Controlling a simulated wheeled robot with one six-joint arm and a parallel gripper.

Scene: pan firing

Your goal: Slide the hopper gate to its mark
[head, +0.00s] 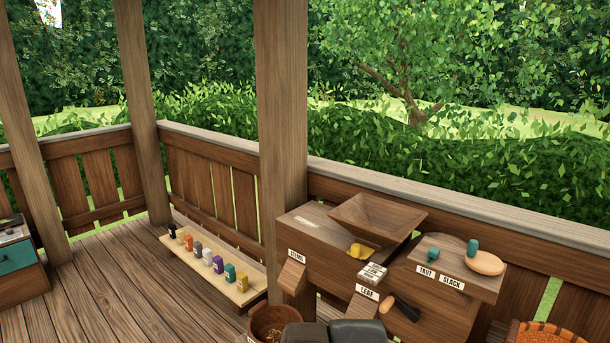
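The wooden hopper (376,216), a wide square funnel, sits on top of a brown wooden machine (330,255) by the railing. A small yellow piece (360,250) sticks out below the hopper's front; it looks like the gate's handle. A pale strip (340,227) lies on the machine's top left of the hopper, and a white printed card (374,273) sits just below the yellow piece. Their print is too small to read, and I cannot make out the gate's mark. My gripper is not in view; only dark grey rounded parts, apparently mine, show at the bottom edge.
Chutes labelled STEMS (291,276) and LEAF (361,304) face forward, with a dark-handled crank (406,308) beside. A round-ended shelf (468,272) labelled TAUT and SLACK holds a teal knob (433,255). A basket (272,322) stands below. Several coloured containers line a low plank (215,268). The left floor is clear.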

